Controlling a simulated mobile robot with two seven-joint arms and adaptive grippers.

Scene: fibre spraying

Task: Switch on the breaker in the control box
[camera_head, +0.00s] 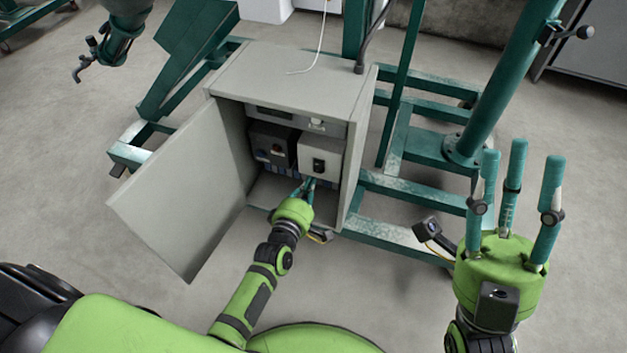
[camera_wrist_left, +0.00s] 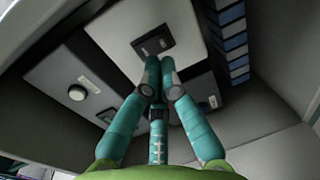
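The control box (camera_head: 290,75) is a grey cabinet with its door (camera_head: 185,200) swung open to the left. Inside, a white unit (camera_head: 322,150) carries the breaker, a small black switch (camera_head: 319,166). My left gripper (camera_head: 308,184) reaches into the cabinet just below the switch. In the left wrist view the fingertips (camera_wrist_left: 158,75) are drawn together with nothing seen between them. The black switch (camera_wrist_left: 152,42) shows just beyond them; I cannot tell whether they touch it. My right gripper (camera_head: 520,170) is outside, to the right, with its fingers spread, pointing up and empty.
A dark unit (camera_head: 271,145) with a knob sits left of the white unit. The cabinet walls and floor close in around the left gripper. Green metal frames (camera_head: 410,150) stand behind and right of the box. Floor in front is partly free.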

